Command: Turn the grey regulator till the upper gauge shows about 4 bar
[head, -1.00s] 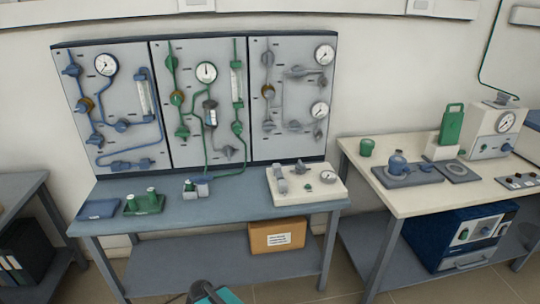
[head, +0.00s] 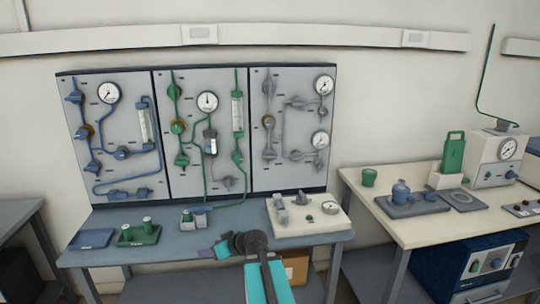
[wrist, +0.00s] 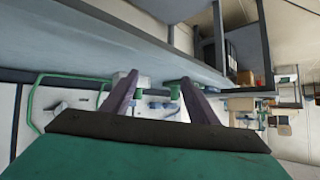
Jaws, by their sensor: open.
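The grey panel (head: 290,165) is the right one of three on the wall board. On it are the upper gauge (head: 324,85), the lower gauge (head: 320,140), grey valves and pipes. A round brownish-grey knob (head: 268,121), perhaps the regulator, sits at its left. The upper gauge's needle is too small to read. My gripper (head: 213,250) is low in the head view, by the bench's front edge, left of and well below the grey panel. In the wrist view its two dark fingers (wrist: 158,88) stand apart with nothing between them.
Below the board is a blue-grey bench (head: 165,255). A second bench (head: 405,230) with equipment stands at the right. The space before the grey panel is clear.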

